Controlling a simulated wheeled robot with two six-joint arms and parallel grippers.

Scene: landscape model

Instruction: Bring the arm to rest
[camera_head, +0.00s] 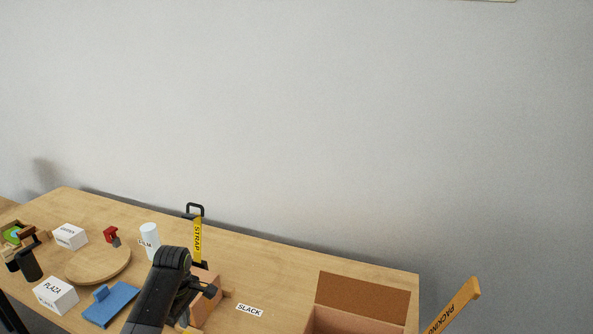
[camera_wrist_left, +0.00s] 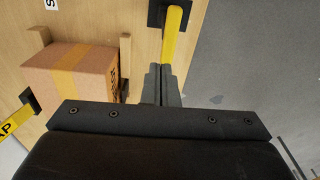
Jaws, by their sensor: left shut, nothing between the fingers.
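My left gripper (camera_head: 213,291) is shut and empty. In the head view my left arm reaches up from the bottom edge, and the gripper is in front of a small cardboard box (camera_head: 205,313). In the left wrist view the gripper's fingers (camera_wrist_left: 160,85) are together, to the right of the box (camera_wrist_left: 75,72), with a gap between them and the box. The box has a tape band and lies by wooden posts. A yellow strap arm (camera_head: 197,239) stands behind the box in the head view. My right gripper is in neither view.
On the table (camera_head: 280,275) stand a round wooden disc (camera_head: 98,265), white blocks (camera_head: 56,296), a blue piece (camera_head: 111,303), a white cylinder (camera_head: 150,241) and a small red piece (camera_head: 110,235). A brown open bin (camera_head: 362,297) and an orange packing sign (camera_head: 456,304) are at right.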

